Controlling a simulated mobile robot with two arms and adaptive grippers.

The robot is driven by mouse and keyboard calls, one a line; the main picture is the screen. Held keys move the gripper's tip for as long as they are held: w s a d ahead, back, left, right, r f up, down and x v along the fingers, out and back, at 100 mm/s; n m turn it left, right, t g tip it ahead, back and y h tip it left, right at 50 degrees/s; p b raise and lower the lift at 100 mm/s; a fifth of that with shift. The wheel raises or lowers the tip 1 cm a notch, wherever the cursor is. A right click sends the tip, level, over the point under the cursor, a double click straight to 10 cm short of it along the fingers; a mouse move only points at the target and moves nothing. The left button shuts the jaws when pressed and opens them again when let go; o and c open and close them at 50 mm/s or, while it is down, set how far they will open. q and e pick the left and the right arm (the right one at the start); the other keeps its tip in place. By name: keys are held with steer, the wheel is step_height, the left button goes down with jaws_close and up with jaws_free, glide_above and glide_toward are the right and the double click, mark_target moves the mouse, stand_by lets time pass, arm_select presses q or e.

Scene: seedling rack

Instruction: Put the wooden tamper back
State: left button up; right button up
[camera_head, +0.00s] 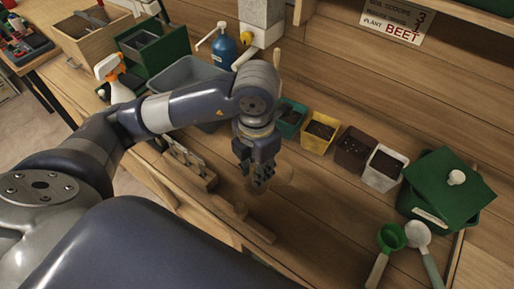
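A wooden piece with a short raised knob, which looks like the wooden tamper (246,219), lies near the front edge of the bench, below and a little left of my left gripper. My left gripper (261,184) points down over the bench, apart from that piece. Its fingers look close together, but their gap is hard to make out. A faint, round, wood-coloured shape shows just right of the fingers; I cannot tell what it is. A notched wooden rack (187,163) stands left of the gripper. My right gripper is not in view.
A row of small pots, including a yellow pot (319,132) and a white pot (384,169), stands right of the gripper. A green lidded box (451,183) and two scoops (391,238) are further right. A grey tub (186,73), spray bottle (118,84) and blue bottle (223,50) stand behind my arm.

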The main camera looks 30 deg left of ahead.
arm_select(q)
steer(key=shift+f+n, duration=0.25)
steer(key=shift+n, duration=0.95)
steer(key=shift+w+a, duration=0.15)
steer(key=shift+w, duration=0.15)
steer(key=w+a+f+p, duration=0.1)
steer(key=w+a, duration=0.1)
steer(key=w, duration=0.2)
steer(key=w+a+f+p, duration=0.1)
steer(key=w+a+p, duration=0.1)
steer(key=w, duration=0.3)
steer(key=w+a+f+p, duration=0.2)
steer(key=w+a, duration=0.1)
steer(key=w, duration=0.1)
steer(key=shift+w+f, duration=0.1)
steer(key=shift+w, duration=0.05)
steer(key=shift+f, duration=0.35)
steer(key=shift+w+f, duration=0.1)
steer(key=shift+f, duration=0.05)
